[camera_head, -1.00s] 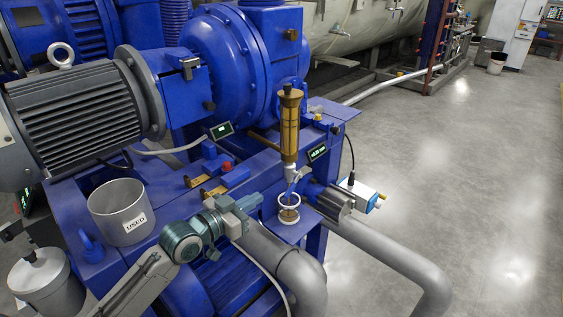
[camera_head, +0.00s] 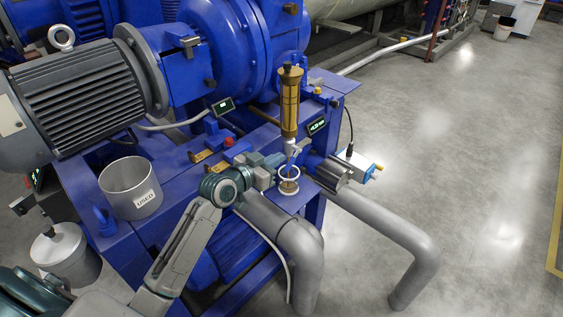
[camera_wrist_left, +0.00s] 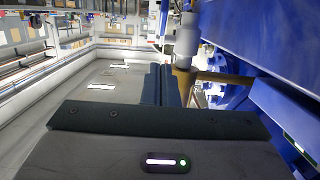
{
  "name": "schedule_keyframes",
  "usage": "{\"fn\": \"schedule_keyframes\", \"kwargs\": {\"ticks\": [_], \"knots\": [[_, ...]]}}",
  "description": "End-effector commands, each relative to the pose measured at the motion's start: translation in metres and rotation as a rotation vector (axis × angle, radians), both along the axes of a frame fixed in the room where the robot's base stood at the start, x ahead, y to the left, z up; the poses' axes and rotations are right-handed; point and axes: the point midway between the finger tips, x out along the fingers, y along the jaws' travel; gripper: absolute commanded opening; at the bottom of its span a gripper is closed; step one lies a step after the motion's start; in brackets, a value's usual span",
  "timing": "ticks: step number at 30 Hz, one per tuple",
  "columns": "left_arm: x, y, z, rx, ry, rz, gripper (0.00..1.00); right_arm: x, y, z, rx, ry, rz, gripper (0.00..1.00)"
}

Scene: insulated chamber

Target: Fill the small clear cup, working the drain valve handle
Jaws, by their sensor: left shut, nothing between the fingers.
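The small clear cup (camera_head: 289,187) sits under the drain outlet, with a white ring around its top. A brownish tint shows in it, but I cannot tell its level. Above it stands the amber sight glass (camera_head: 290,105) with a pale drain valve (camera_head: 291,146) at its lower end. The valve handle (camera_head: 296,153) is small and its exact angle is unclear. My left gripper (camera_head: 277,170) is shut and empty, just left of the valve and cup; contact cannot be told. Its closed fingers also show in the left wrist view (camera_wrist_left: 161,84). My right gripper is not in view.
A grey bucket marked USED (camera_head: 131,190) stands on the blue frame at left. A lidded pale container (camera_head: 65,252) is at lower left. Thick grey pipes (camera_head: 295,245) run below the cup. A small display (camera_head: 317,126) is right of the sight glass. Open floor lies right.

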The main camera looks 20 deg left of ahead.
Motion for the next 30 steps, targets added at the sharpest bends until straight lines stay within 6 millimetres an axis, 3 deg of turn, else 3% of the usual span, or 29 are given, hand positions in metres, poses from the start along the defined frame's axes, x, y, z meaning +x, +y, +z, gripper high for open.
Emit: {"fn": "schedule_keyframes", "kwargs": {"ticks": [9,30], "knots": [[0.022,-0.008,-0.03,-0.001,0.001,0.0,0.0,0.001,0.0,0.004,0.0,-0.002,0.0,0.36],[0.023,-0.008,-0.036,-0.004,-0.013,0.0,0.0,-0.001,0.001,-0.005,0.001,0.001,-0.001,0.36]]}}
